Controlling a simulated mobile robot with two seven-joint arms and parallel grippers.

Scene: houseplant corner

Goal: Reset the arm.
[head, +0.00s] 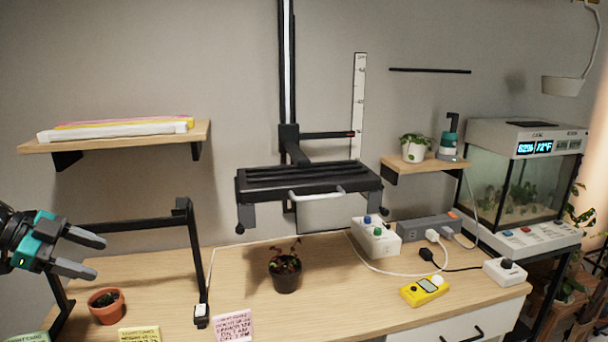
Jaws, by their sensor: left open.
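My left gripper (84,254) is at the left edge of the head view, with dark grey fingers and a teal body. Its fingers are apart and nothing is between them. It is in the air over the left part of the wooden table (340,296), above and left of a small terracotta pot (107,306) with a dark seedling. It appears apart from the pot. My right gripper does not show.
A black frame (190,255) stands near the gripper. A dark potted plant (286,272) stands mid-table under a black lamp fixture (308,180). A yellow meter (424,291), power strip (420,230) and cables lie right.

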